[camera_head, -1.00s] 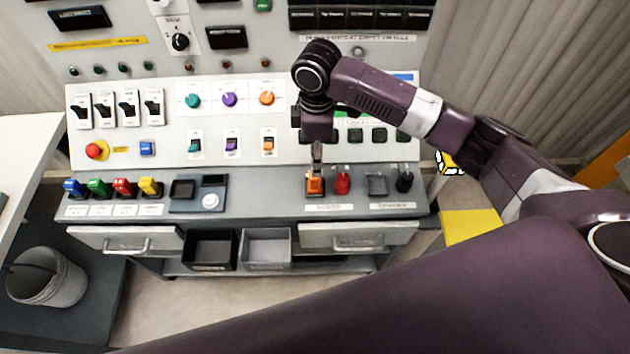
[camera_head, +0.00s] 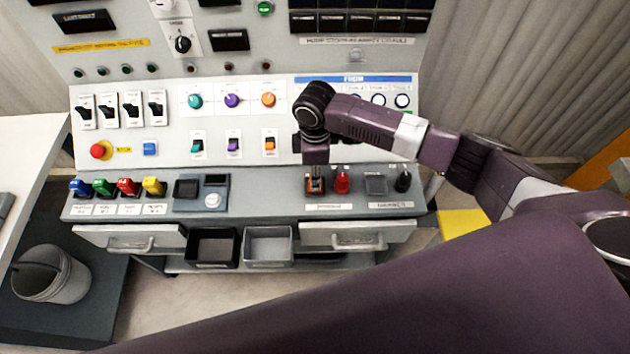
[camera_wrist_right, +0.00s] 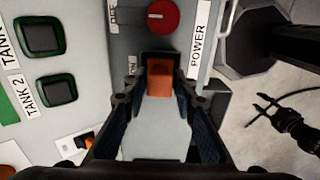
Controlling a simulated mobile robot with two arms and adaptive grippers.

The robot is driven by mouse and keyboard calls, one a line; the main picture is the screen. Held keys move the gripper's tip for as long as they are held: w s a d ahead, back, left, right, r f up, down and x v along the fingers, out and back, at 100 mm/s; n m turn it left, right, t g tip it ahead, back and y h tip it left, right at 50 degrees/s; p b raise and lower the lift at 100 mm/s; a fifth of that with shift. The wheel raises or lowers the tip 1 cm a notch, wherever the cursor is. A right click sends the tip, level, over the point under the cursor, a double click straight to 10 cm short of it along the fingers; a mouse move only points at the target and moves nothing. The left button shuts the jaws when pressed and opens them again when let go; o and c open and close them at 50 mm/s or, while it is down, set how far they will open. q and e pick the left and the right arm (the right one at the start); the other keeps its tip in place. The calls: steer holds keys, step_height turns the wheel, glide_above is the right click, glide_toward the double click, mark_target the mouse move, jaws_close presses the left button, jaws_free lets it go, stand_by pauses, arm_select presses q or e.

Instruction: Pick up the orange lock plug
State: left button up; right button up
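In the right wrist view the orange plug (camera_wrist_right: 160,77) lies between my right fingertips. My right gripper (camera_wrist_right: 161,82) points down at it from above, one finger on each side. I cannot tell whether the fingers press on it. In the head view my right gripper (camera_head: 315,178) partly covers the plug. My left gripper (camera_wrist_right: 268,108) shows in the right wrist view over the floor, fingers apart and empty; it is out of the head view.
A black plug (camera_head: 403,181) and an empty grey holder (camera_head: 376,185) stand farther right on the ledge. The red knob (camera_wrist_right: 163,15) is close to my right gripper. Blue, green, red and yellow plugs line the left end. The sloped switch panel (camera_head: 190,126) rises behind.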

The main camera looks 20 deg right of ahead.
jaws_close()
